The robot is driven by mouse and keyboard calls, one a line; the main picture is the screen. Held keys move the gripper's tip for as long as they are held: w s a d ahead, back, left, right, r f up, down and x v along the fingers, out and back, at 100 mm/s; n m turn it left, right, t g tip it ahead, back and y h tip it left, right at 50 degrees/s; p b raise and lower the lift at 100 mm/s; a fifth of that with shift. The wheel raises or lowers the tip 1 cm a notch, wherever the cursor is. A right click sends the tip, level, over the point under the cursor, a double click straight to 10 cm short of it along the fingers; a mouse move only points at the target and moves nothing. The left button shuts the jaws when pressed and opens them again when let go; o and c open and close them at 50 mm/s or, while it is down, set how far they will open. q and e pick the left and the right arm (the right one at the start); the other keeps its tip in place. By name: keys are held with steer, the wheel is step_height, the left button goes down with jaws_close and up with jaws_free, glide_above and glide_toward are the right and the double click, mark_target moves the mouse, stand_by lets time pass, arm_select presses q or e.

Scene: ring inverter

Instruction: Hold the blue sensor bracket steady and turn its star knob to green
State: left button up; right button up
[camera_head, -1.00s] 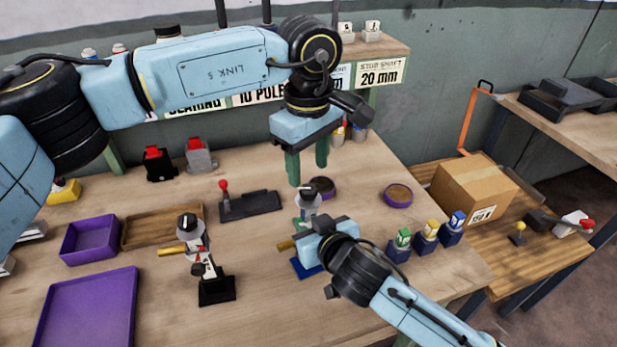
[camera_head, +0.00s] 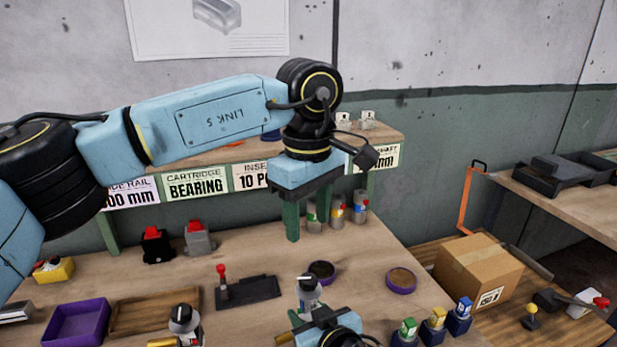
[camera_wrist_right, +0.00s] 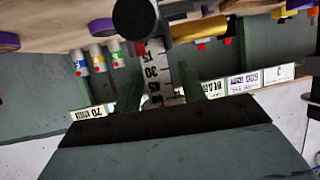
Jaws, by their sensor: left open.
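My right gripper (camera_head: 318,322) is at the bracket, partly cut off. In the right wrist view the bracket's marked scale post (camera_wrist_right: 157,72) stands between the right gripper's fingers (camera_wrist_right: 158,90). I cannot tell whether they touch it. The star knob's colour setting is not readable.
A similar unit (camera_head: 183,322) stands to the left. A dark fixture with a red knob (camera_head: 248,288), a purple bin (camera_head: 77,323), round purple dishes (camera_head: 401,281) and small coloured blocks (camera_head: 437,320) share the bench. A labelled shelf (camera_head: 220,180) runs behind my left arm.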

steer(key=shift+o, duration=0.8)
